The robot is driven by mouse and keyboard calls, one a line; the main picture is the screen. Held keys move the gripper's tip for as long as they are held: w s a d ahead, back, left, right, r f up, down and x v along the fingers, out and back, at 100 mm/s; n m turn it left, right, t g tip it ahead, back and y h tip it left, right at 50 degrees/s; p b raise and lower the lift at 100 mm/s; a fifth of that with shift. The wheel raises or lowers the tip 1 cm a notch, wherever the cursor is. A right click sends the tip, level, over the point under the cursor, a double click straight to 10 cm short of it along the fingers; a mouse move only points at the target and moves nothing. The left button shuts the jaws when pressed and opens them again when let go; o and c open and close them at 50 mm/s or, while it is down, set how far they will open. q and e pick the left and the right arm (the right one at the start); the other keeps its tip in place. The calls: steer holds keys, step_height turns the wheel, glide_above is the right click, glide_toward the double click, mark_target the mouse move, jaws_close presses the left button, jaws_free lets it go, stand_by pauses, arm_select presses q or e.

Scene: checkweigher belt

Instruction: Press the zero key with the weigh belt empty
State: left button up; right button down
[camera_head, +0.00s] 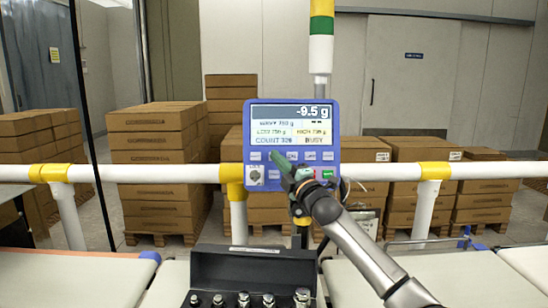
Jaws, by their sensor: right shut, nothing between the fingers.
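The blue weighing terminal (334,134) stands upright behind the belts. Its screen (292,124) reads -9.5 g, with BUSY at the lower right. A row of keys runs below the screen; their labels are too small to read. My right gripper (279,158) is shut and empty, its tips over the left-middle part of the key row and hiding some keys. I cannot tell whether the tips touch a key. A pale belt (344,284) shows in the middle, partly hidden by a black case (232,262) and my right arm. My left gripper is not in view.
Pale belts (70,277) (450,272) lie to either side. A white rail (395,171) with yellow joints crosses behind. Stacked cartons (150,143) and a light tower (320,45) stand beyond.

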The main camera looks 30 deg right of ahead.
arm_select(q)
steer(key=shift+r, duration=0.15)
arm_select(e)
steer(key=shift+s+a+r, duration=0.15)
steer(key=shift+s+a, duration=0.15)
steer(key=shift+s, duration=0.4)
arm_select(q)
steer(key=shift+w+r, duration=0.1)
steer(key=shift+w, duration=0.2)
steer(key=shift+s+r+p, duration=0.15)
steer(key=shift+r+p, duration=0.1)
steer(key=shift+p, duration=0.2)
arm_select(e)
steer(key=s, duration=0.1)
steer(key=s+a+r, duration=0.1)
steer(key=s, duration=0.1)
steer(key=s+a, duration=0.1)
steer(key=shift+s+r, duration=0.15)
steer(key=shift+r, duration=0.05)
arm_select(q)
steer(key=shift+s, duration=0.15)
